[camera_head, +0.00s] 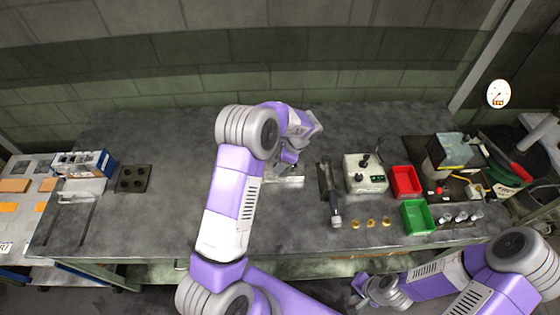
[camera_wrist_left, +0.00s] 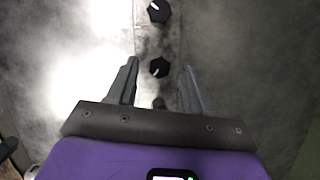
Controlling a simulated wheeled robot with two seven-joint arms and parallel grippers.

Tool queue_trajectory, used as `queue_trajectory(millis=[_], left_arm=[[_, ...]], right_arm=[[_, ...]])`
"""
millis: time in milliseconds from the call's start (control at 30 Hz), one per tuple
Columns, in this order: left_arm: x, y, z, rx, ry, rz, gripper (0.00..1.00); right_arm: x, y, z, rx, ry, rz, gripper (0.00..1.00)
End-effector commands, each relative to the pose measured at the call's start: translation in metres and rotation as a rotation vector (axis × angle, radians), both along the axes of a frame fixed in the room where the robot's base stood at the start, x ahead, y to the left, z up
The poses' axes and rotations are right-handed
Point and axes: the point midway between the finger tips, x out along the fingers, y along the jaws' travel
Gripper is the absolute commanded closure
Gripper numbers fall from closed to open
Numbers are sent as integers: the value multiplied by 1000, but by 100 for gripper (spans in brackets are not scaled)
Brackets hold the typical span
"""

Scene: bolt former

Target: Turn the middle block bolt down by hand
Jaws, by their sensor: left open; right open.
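Black hex bolt heads with white marks stand in a line in the left wrist view. The middle bolt (camera_wrist_left: 159,67) lies between the fingertips of my left gripper (camera_wrist_left: 160,78), with a gap on both sides. Another bolt (camera_wrist_left: 158,11) is beyond it at the top, and a dark, partly hidden bolt (camera_wrist_left: 158,103) is nearer the gripper. In the head view my left gripper (camera_head: 288,166) points down over a pale metal block (camera_head: 292,180), mostly hidden by my arm. My right gripper (camera_head: 362,290) is open and empty in front of the bench.
Right of the block lie a dark tool with a handle (camera_head: 335,205) and a control box (camera_head: 364,173). Red (camera_head: 406,181) and green (camera_head: 417,217) bins stand further right, with several brass parts (camera_head: 371,223) at the front. The bench left of my arm is largely clear.

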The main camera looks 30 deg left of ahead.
Motion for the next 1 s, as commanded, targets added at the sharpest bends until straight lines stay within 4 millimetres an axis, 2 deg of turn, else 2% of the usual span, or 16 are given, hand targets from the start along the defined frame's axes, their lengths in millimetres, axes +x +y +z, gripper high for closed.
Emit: queue_trajectory(millis=[400,500,1000], left_arm=[[10,-21,56,0,-5,-2,49],[11,-25,65,-1,-4,-2,49],[11,-27,70,0,-2,-1,49]], right_arm=[[0,0,3,0,0,0,57],[0,0,3,0,0,0,57],[0,0,3,0,0,0,57]])
